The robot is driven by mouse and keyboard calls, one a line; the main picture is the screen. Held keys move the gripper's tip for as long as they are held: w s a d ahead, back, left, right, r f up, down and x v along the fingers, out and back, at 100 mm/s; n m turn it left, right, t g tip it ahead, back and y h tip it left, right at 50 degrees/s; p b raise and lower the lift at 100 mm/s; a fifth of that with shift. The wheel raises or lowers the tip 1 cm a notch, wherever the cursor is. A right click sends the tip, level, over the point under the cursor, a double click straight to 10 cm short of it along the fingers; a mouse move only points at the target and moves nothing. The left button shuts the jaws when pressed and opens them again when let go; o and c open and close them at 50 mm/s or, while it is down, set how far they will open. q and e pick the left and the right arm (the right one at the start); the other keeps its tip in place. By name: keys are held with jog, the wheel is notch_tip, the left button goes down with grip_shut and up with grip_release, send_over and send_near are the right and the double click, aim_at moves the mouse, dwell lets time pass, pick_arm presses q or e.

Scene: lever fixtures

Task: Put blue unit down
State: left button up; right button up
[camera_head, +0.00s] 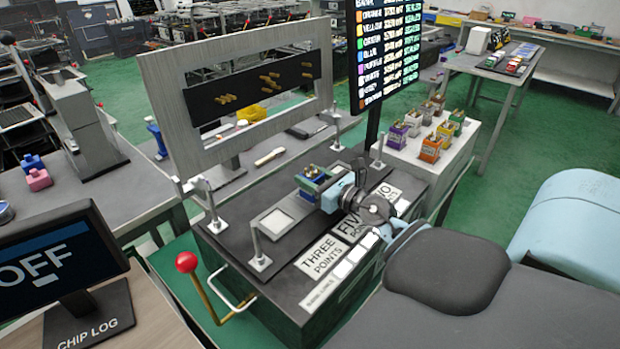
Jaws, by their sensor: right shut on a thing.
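The blue unit (309,185) is a small boxy piece with a blue body and a green and metal top. It is over the dark top of the lever fixture (222,236), near its middle. My right gripper (328,192) is shut on it from the right side. I cannot tell whether the unit touches the surface. A pale square pad (277,222) lies bare to its left. Cards in front read THREE POINTS (321,257), FIVE and TWO; my right gripper and wrist partly cover the latter two. My left gripper is not in view.
A lever with a red knob (187,262) stands at the fixture's left front. Metal posts (258,250) rise near the pads, and a grey upright frame (165,100) stands behind. Several coloured units (430,149) stand on a white box at the right.

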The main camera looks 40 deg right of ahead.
jog(key=shift+f, duration=0.15)
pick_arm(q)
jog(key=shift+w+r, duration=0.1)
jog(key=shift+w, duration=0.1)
pick_arm(e)
jog(key=o, duration=1.1)
jog(key=shift+c, duration=0.2)
jog(key=shift+r, duration=0.25)
jog(key=s, duration=0.3)
jog(key=s+b, duration=0.1)
jog(key=s, duration=0.3)
jog(key=s+d+b, duration=0.1)
jog(key=s, duration=0.3)
jog(key=shift+f, duration=0.2)
jog(key=shift+s+r, duration=0.1)
jog(key=shift+s, duration=0.35)
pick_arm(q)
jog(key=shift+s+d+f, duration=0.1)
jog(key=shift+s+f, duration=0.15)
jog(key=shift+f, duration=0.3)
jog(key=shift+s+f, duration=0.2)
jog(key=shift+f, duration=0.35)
